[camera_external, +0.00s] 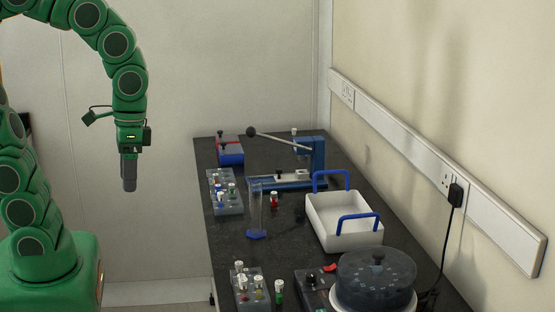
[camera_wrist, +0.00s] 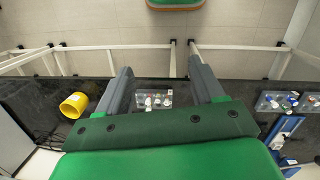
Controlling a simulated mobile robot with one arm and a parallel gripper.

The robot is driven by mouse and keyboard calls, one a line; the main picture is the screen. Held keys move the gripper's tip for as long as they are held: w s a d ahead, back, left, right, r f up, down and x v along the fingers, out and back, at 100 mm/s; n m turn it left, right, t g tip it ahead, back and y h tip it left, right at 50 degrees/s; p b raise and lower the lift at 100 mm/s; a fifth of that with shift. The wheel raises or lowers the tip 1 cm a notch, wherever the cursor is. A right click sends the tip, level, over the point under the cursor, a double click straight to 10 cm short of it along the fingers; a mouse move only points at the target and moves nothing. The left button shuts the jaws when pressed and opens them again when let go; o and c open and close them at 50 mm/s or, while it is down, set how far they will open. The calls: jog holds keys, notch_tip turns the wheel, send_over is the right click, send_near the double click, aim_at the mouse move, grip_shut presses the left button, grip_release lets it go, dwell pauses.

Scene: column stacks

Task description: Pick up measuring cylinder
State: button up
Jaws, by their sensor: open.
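The measuring cylinder (camera_external: 256,207) is a clear, tall tube with a blue foot. It stands upright on the dark bench in the external view, left of the white tray. I cannot make it out in the wrist view. My gripper (camera_external: 129,185) points down, off the bench's left side and above bench height, well apart from the cylinder. In the wrist view my gripper (camera_wrist: 159,78) has its two fingers spread wide with nothing held between them.
The white tray (camera_external: 325,226) has blue handles. A blue lever press (camera_external: 318,155) stands behind. Vial racks stand at the left (camera_external: 224,190) and front (camera_external: 249,290). A round dark-lidded device (camera_external: 376,277) is front right. A yellow cup (camera_wrist: 74,105) lies on its side.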

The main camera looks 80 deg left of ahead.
jog(key=w+d+n+t+h, duration=0.1)
jog(key=w+d+n+h, duration=0.15)
jog(key=w, duration=1.05)
jog(key=w+a+f+n+h, duration=0.4)
jog(key=w+n, duration=0.3)
jog(key=n+t+h, duration=0.3)
jog(key=n+t, duration=0.8)
jog(key=n, duration=0.5)
send_near(260, 190)
jog(key=w+d+f, duration=0.1)
jog(key=w, duration=0.1)
jog(key=shift+x, duration=3.85)
jog(key=shift+d+r, duration=0.1)
jog(key=shift+d, duration=0.05)
jog(key=shift+s, duration=0.1)
grip_shut()
